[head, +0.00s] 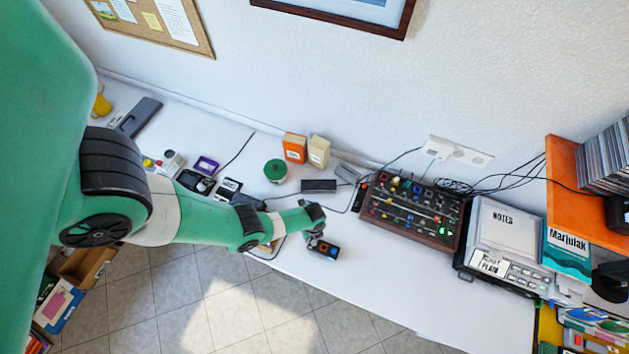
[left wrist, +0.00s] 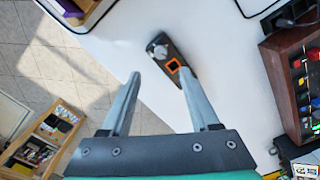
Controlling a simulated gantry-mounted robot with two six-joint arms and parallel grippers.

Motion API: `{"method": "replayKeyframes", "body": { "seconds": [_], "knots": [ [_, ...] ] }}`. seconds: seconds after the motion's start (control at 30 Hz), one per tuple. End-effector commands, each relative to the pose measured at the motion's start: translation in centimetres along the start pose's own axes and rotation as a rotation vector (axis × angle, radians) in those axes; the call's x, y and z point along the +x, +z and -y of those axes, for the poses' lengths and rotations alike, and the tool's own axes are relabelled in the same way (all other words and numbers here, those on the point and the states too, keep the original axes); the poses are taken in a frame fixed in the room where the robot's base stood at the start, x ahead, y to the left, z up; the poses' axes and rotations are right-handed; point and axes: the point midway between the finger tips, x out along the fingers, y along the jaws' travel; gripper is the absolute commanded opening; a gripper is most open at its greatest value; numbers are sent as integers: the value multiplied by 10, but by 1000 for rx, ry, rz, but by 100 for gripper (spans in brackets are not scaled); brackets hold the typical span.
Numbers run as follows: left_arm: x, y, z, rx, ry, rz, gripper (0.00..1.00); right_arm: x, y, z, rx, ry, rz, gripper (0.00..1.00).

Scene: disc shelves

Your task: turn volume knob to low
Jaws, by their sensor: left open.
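A small dark device (head: 325,249) with a light round knob and an orange-framed square lies near the table's front edge. In the left wrist view the device (left wrist: 176,72) lies just beyond my fingertips, and its round knob (left wrist: 161,51) faces up at the far end. I cannot read the knob's setting. My left gripper (left wrist: 160,76) is open and empty, pointing toward the device, with the right finger close to its side. In the head view my left gripper (head: 315,238) is beside the device and partly hides it. My right gripper is in neither view.
A wooden-sided mixer (head: 413,212) with several colored knobs stands right of the device. A notes box (head: 507,228) is farther right. A black bar (head: 319,186), a green round container (head: 275,171) and cables lie behind. The white table (head: 400,290) is clear at front right.

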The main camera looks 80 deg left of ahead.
Motion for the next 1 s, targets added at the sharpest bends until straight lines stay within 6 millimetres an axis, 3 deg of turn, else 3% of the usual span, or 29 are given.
{"method": "replayKeyframes", "body": {
  "seconds": [0.3, 0.43, 0.6, 0.87, 0.9, 1.0],
  "knots": [
    [76, 0, 1, 0, 0, 0, 62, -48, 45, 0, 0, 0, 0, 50],
    [98, 0, 1, 0, 0, 0, 62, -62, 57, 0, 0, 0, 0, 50],
    [109, 0, 1, 1, -2, 0, 62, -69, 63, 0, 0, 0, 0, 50],
    [108, 0, 1, 0, -1, 0, 62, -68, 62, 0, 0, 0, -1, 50],
    [108, 0, 1, 0, -1, 0, 60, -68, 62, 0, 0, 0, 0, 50],
    [108, 0, 1, 0, -1, 0, 42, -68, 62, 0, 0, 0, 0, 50]
  ]
}}
